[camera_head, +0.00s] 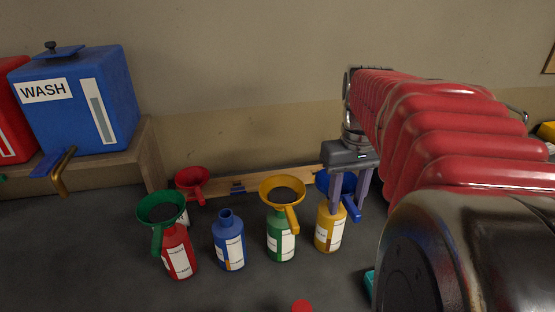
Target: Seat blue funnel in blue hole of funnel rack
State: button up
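The blue funnel (348,183) is at or just behind the top of the yellow bottle (327,230), its handle pointing to the lower right. My gripper (350,197) points down over the funnel, its two grey fingers spread apart with blue showing between them. The fingers hide part of the funnel, and I cannot tell whether they touch it. The wooden funnel rack (270,182) runs along the wall at the back. A blue fitting (238,188) is on its left part; its hole cannot be made out.
A green funnel (161,207) is on the red bottle (179,252). A yellow funnel (283,190) is on the green bottle (281,236). The blue bottle (229,243) is open-topped. A red funnel (192,181) is behind. A blue WASH tank (115,85) stands left.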

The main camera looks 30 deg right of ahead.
jog(key=shift+c, duration=0.5)
grip_shut()
jog(key=shift+r, duration=1.15)
dwell(0.6)
jog(key=shift+r, duration=0.35)
jog(key=shift+r, duration=0.35)
jog(key=shift+r, duration=0.3)
jog(key=shift+r, duration=0.4)
jog(key=shift+r, duration=0.3)
